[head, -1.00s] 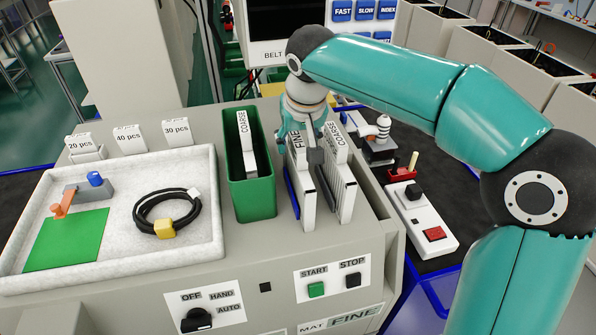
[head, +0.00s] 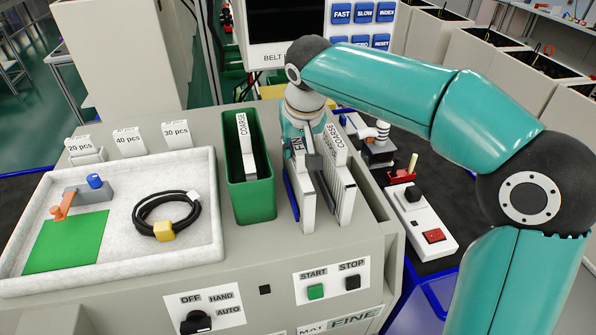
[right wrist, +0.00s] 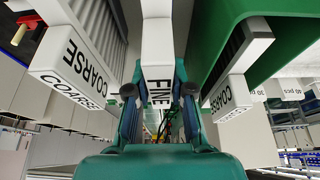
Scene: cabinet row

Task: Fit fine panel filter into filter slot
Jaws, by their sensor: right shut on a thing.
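The fine panel filter (head: 306,205) is a white, thin upright panel labelled FINE. It stands over the grey cabinet top, left of a coarse filter (head: 346,195). My right gripper (head: 304,145) reaches down from above onto its upper end. In the right wrist view the gripper (right wrist: 159,90) is shut on the fine filter's labelled end (right wrist: 158,72). A blue strip (head: 292,195) runs along the filter's left side. The slot opening is hidden by the filters, so I cannot tell how deep the fine filter sits. My left gripper is not in view.
A green bin (head: 252,203) holding another coarse filter (head: 246,150) stands close on the left. A white tray (head: 212,240) with a cable lies further left. START and STOP buttons (head: 332,281) are on the front.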

